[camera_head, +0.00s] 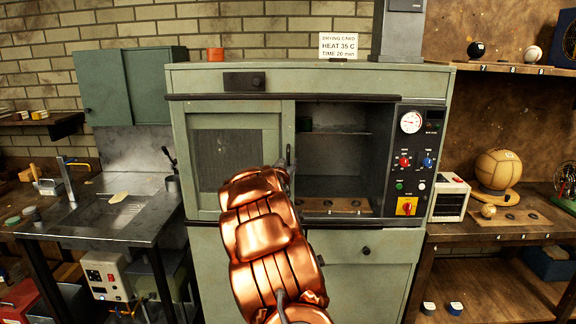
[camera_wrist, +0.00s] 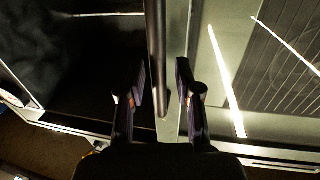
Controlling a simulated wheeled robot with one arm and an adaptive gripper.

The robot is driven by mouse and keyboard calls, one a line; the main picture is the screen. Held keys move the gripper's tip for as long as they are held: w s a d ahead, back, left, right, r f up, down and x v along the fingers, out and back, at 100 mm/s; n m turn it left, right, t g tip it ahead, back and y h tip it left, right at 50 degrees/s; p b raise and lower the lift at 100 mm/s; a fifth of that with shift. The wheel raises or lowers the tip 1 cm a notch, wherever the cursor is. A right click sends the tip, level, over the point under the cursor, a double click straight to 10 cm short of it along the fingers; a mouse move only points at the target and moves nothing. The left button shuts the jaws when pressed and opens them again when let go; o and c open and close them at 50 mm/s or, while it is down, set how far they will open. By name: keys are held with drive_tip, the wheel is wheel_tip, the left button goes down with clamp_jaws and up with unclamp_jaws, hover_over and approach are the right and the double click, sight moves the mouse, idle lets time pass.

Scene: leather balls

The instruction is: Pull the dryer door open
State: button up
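The dryer (camera_head: 330,82) is a pale green cabinet. Its door (camera_head: 200,150), with a dark mesh window, covers the left half of the front; the right half shows a dark interior. The door's black handle (camera_head: 289,155) is a vertical bar at the door's right edge. In the wrist view the handle (camera_wrist: 156,50) runs down between the two fingers of my gripper (camera_wrist: 159,80). The fingers are open, one on each side, with visible gaps to the bar. In the head view my copper arm hides most of the gripper and the door's lower right.
A control panel (camera_head: 411,162) with knobs and a gauge is right of the dryer opening. A metal sink table (camera_head: 100,220) stands at the left. A wooden bench (camera_head: 500,225) with a leather ball (camera_head: 497,169) and a small heater (camera_head: 451,198) is at the right.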

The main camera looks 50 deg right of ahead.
idle(0.3)
drive_tip(key=v, duration=1.2)
idle(0.7)
